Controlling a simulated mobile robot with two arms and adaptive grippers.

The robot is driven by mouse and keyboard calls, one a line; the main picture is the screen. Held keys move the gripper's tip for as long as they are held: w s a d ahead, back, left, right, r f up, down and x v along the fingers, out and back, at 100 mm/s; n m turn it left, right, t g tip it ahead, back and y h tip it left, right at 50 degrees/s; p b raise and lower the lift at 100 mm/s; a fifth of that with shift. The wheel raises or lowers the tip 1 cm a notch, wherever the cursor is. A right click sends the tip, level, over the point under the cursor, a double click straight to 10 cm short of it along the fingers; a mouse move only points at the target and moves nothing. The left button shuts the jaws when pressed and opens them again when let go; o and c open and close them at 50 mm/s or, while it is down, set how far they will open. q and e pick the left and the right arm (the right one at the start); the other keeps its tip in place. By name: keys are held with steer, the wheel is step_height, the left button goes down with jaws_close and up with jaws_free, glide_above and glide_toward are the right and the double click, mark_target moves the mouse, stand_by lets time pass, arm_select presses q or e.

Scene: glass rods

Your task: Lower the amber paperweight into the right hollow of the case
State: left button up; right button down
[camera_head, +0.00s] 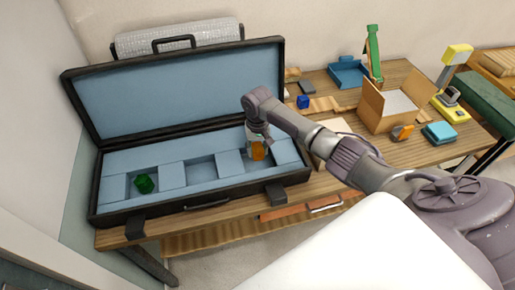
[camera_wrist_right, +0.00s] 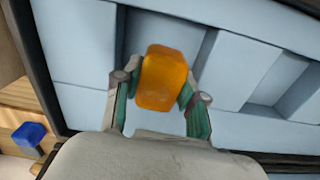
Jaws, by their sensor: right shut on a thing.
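The amber paperweight (camera_head: 258,150) is a rounded orange block; it also shows in the right wrist view (camera_wrist_right: 163,78). My right gripper (camera_wrist_right: 160,90) is shut on it, with one green-padded finger on each side. The open black case (camera_head: 180,208) has a light blue lining with several hollows. The paperweight is at the right hollow (camera_wrist_right: 150,32), overlapping its edge in the wrist view; I cannot tell how far above the floor it is. The middle hollow (camera_head: 202,168) looks empty. A green piece (camera_head: 144,183) sits in the left hollow. My left gripper is not in view.
The case lid (camera_head: 180,90) stands open behind. A small blue cube (camera_head: 303,102), an open cardboard box (camera_head: 375,115), an orange piece (camera_head: 402,132), a teal box (camera_head: 439,133) and a yellow scale (camera_head: 450,105) stand on the wooden table to the right.

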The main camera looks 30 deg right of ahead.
mark_target(258, 164)
steer(key=shift+f+b, duration=1.5)
steer(key=shift+f, duration=1)
stand_by(1.2)
steer(key=c, duration=0.6)
jaws_free()
step_height(258, 164, up, 12)
steer(key=shift+r, duration=0.1)
